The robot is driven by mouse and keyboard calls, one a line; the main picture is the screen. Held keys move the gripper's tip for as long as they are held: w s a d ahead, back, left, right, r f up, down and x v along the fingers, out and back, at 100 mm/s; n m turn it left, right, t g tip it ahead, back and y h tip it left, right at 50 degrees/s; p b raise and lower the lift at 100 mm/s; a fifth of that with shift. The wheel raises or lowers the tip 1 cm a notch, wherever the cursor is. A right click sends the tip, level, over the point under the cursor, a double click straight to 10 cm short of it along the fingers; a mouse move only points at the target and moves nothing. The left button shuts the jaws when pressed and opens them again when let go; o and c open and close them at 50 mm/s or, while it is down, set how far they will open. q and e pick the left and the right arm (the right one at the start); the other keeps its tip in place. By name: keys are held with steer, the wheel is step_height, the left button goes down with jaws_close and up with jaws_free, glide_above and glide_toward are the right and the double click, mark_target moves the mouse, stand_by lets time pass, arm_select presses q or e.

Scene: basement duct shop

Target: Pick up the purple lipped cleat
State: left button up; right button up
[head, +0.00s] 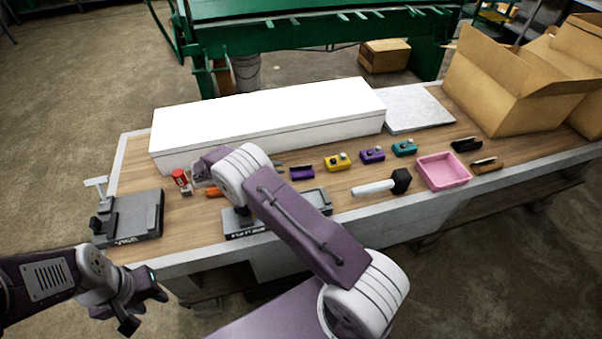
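A small purple channel-shaped piece (302,172), which looks like the purple lipped cleat, lies on the workbench (345,205) in front of the long white box. It is just right of my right arm's wrist. My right gripper (198,172) is over the bench's left part, close to a red can; whether its fingers are open or shut is unclear. It is left of the purple piece and apart from it. My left gripper (145,311) is open and empty, off the bench's front left corner.
A long white box (270,120) lines the bench's back. Yellow (338,162), purple (372,155) and teal (404,148) knobbed blocks stand right of the cleat. A mallet (384,186), pink tray (443,171), black piece (466,144), brown piece (487,164), red can (180,178) and grey vise (130,218) also sit there.

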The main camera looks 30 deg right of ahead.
mark_target(305, 166)
steer(key=x, duration=0.2)
steer(key=p+x, duration=0.1)
steer(key=x, duration=0.1)
steer(key=shift+s+d+r, duration=0.2)
steer(key=shift+r, duration=0.05)
steer(key=shift+w+f, duration=0.1)
steer(key=shift+f, duration=0.05)
steer(key=shift+w+d+f, duration=0.1)
steer(key=shift+d+f, duration=0.05)
steer(key=shift+d, duration=0.25)
steer(key=p+x, duration=0.1)
steer(key=x, duration=0.3)
steer(key=shift+d+f, duration=0.1)
steer(key=shift+d, duration=0.1)
steer(key=shift+a, duration=0.1)
jaws_close()
